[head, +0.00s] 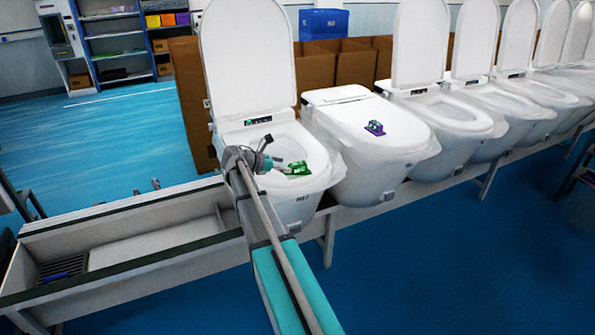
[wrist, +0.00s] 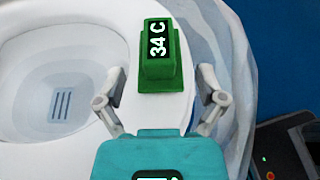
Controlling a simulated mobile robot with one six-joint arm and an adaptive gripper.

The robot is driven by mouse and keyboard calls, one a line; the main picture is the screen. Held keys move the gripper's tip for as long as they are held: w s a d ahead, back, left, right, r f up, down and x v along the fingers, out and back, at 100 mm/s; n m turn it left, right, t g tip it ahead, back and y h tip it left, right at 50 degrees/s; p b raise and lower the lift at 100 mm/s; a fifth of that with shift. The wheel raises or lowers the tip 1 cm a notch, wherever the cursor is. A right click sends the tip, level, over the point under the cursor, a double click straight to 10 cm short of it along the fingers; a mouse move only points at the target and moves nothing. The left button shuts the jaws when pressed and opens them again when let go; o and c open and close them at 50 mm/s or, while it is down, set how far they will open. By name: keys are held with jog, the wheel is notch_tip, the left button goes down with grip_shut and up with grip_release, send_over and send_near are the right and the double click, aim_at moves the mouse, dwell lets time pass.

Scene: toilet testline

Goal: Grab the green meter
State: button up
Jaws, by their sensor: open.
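The green meter (wrist: 160,60), with a display reading "34 C", sits on the white rim of a toilet (wrist: 105,50) in the wrist view. In the head view the meter (head: 298,168) is on the right side of the first open toilet's (head: 310,150) rim. My gripper (wrist: 160,75) is open in the wrist view, its two fingers on either side of the meter's near end. I cannot tell how high the fingers are above the rim. In the head view my gripper (head: 278,165) is small beside the meter.
A closed toilet (head: 360,120) with a purple meter (head: 374,128) on its lid stands to the right. More toilets with raised lids continue right. Cardboard boxes (head: 315,70) and a blue crate (head: 323,23) are behind. A dark device (wrist: 290,150) shows at the lower right in the wrist view.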

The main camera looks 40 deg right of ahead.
aim_at(294, 164)
jog(key=shift+r+b+x, duration=0.2)
jog(key=shift+b+x, duration=0.5)
jog(key=shift+x, duration=1.75)
jog(key=shift+d, duration=0.1)
grip_shut()
